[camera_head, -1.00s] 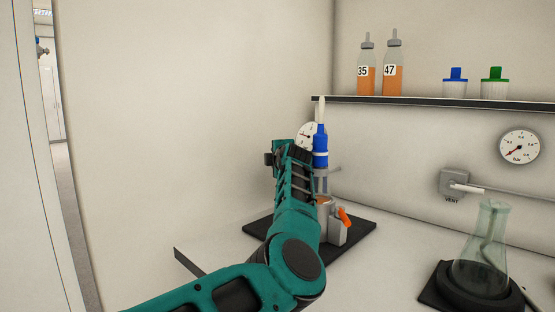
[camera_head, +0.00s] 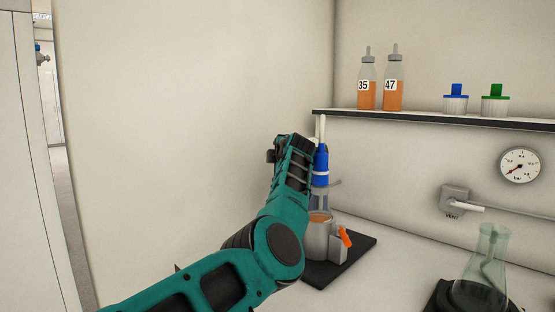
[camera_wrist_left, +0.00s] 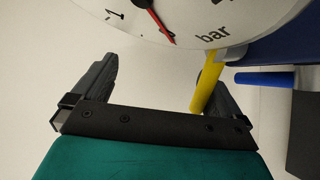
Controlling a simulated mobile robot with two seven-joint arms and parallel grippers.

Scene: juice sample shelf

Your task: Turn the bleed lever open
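A yellow lever (camera_wrist_left: 207,85) sticks out below a round white gauge (camera_wrist_left: 200,15) in the left wrist view; no label marks it as the bleed lever. My left gripper (camera_wrist_left: 160,75) is open, its two black fingers apart. The lever lies between them, close beside the right-hand finger; I cannot tell whether they touch. In the head view my left arm (camera_head: 285,205) hides the gauge and the yellow lever. A device with a blue body (camera_head: 320,163) stands beside the arm, above a vessel with an orange handle (camera_head: 345,238). My right gripper is out of view.
A blue rod (camera_wrist_left: 264,78) lies right of the lever. A shelf (camera_head: 440,117) holds two orange-filled bottles and two capped containers. On the wall are a VENT lever (camera_head: 465,204) and a gauge (camera_head: 520,165). A glass flask (camera_head: 485,265) stands front right. A wall closes the left.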

